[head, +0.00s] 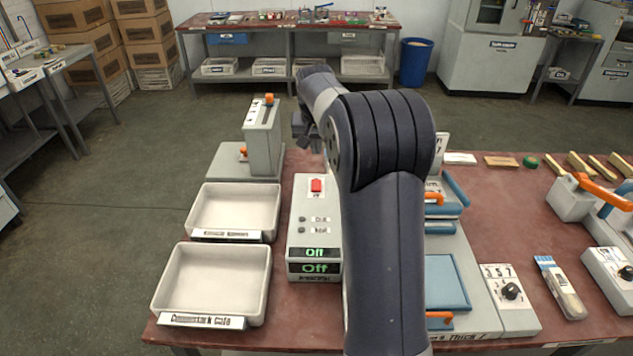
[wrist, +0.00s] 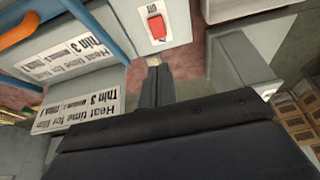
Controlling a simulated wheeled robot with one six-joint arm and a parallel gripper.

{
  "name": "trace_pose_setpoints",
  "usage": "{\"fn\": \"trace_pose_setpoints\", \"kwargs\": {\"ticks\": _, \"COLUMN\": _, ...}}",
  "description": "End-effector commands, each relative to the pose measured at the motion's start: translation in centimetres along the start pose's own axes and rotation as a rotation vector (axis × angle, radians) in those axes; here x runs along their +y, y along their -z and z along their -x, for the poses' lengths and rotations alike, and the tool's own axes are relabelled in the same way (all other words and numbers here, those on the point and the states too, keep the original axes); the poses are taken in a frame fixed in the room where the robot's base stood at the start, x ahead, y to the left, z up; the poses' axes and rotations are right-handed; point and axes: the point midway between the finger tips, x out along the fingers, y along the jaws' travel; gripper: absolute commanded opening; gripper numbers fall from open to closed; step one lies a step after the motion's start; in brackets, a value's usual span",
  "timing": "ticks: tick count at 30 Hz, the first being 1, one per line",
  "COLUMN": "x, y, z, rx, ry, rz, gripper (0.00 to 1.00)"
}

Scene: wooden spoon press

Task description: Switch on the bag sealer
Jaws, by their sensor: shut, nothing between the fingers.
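A pale control box (head: 302,222) stands on the red-brown table, left of my arm. A red switch (head: 316,185) sits on its top, and its two green displays (head: 315,268) read "Off". The red switch also shows near the top of the wrist view (wrist: 156,25). A light grey machine with blue parts (head: 447,285) and orange handles is partly hidden behind my arm; which unit is the bag sealer is not clearly labelled. My gripper (head: 306,138) is above and beyond the box, apart from it. In the wrist view my gripper (wrist: 153,65) is shut and empty, just below the switch.
Two white trays (head: 268,215) (head: 160,290) lie left of the box. A grey upright unit with an orange knob (head: 263,135) stands behind the trays. Heat time labels (wrist: 75,65) show in the wrist view. A dial box (head: 510,300) and a brush-like item (head: 560,287) lie at right.

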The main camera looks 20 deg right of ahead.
Motion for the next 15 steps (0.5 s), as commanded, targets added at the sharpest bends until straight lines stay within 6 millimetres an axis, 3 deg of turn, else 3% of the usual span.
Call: {"fn": "trace_pose_setpoints", "kwargs": {"ticks": 15, "x": -0.05, "y": 0.27, "z": 0.12, "rx": -0.001, "ry": 0.0, "rz": 0.0, "gripper": 0.0}}
